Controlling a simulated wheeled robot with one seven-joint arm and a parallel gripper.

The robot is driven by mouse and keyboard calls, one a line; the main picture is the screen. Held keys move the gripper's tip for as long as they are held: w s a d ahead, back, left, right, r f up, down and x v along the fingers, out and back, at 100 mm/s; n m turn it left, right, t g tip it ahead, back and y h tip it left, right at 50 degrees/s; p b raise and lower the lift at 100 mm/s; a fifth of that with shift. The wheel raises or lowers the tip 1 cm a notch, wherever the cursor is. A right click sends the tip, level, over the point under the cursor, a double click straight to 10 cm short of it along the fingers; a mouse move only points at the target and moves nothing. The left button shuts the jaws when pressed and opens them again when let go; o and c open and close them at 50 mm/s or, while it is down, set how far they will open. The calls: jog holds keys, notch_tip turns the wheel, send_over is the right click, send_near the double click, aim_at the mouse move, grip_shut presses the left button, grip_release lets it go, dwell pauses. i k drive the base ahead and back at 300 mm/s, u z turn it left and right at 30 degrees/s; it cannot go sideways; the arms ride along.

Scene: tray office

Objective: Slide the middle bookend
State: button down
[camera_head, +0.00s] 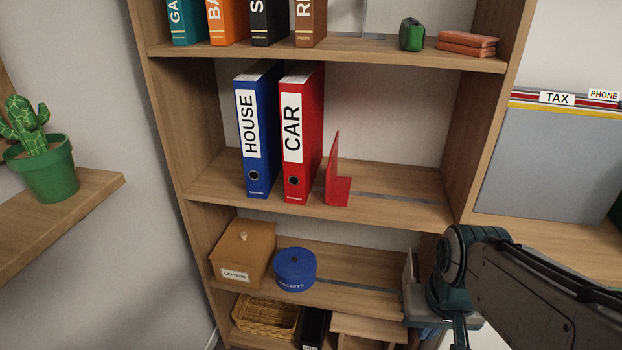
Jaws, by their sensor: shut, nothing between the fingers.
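The red bookend (338,186) stands on the middle shelf (400,207), just right of the red CAR binder (301,140), with a narrow gap between them. It has an upright plate and a foot toward the front. A dark slot runs along the shelf to its right. The blue HOUSE binder (257,135) stands left of the CAR binder. My gripper (446,334) is low at the right, below the middle shelf and well apart from the bookend. It is shut and empty, and partly hidden by my wrist and the picture edge.
The middle shelf is clear right of the bookend up to the side wall. The shelf below holds a LETTERS box (243,252), a blue tin (295,269) and a grey upright plate (408,272). Binders and a green item (411,35) stand above. A cactus (45,160) is at left.

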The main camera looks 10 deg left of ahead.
aim_at(337, 188)
jog(key=u, duration=0.85)
jog(key=i, duration=0.35)
jog(key=z, duration=1.5)
